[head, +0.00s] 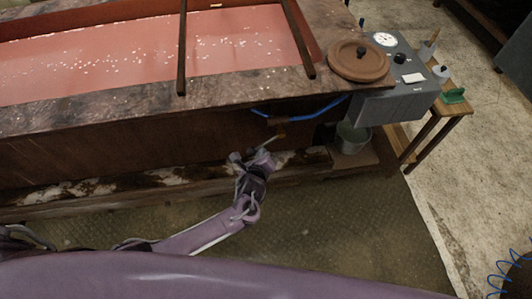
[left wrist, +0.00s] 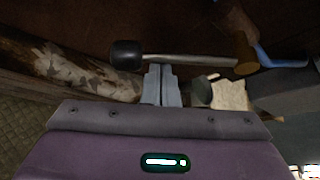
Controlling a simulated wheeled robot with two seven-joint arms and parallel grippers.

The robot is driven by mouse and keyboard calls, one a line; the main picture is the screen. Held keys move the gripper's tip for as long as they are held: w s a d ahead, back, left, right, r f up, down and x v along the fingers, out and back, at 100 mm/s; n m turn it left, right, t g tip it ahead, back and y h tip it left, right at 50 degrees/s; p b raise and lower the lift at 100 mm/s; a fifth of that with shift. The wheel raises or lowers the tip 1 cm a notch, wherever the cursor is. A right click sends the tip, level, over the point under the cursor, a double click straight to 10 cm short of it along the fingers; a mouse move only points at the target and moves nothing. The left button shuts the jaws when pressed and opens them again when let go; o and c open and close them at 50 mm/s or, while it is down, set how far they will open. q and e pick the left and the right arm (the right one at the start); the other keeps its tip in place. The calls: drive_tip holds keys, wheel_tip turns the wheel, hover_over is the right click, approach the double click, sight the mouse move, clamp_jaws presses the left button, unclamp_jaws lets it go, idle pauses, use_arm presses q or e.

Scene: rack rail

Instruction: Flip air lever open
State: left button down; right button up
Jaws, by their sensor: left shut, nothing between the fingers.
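The air lever (left wrist: 185,60) is a metal bar with a black knob (left wrist: 126,54) at its left end in the left wrist view. Its right end meets a brass valve (left wrist: 246,53) joined to a blue hose (left wrist: 285,60). In the head view the lever (head: 271,139) is small, under the tank's front edge. My left gripper (left wrist: 162,70) is shut and empty. Its fingertips are just below the bar, between knob and valve; I cannot tell whether they touch it. In the head view the left gripper (head: 266,158) is partly hidden by its own wrist. My right gripper is in neither view.
A long wooden tank (head: 150,108) of reddish liquid stands above the lever. A grey control box (head: 395,98) with a gauge is to the right, with a metal bucket (head: 352,137) below it. A timber beam (head: 100,190) runs along the tank's base. The floor in front is open.

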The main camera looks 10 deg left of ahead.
sight(256, 148)
use_arm(q)
drive_tip(key=r+m+p, duration=0.1)
drive_tip(key=a+r+y+p, duration=0.1)
drive_tip(key=p, duration=0.1)
drive_tip(key=r+m+g+y+p, duration=0.1)
drive_tip(key=p, duration=0.1)
drive_tip(key=shift+a+r+m, duration=0.3)
drive_tip(key=shift+r, duration=0.05)
drive_tip(key=shift+s+a+r+m+y+p, duration=0.15)
drive_tip(key=shift+r+m+y+p, duration=0.4)
drive_tip(key=shift+p, duration=1)
drive_tip(key=shift+r, duration=0.3)
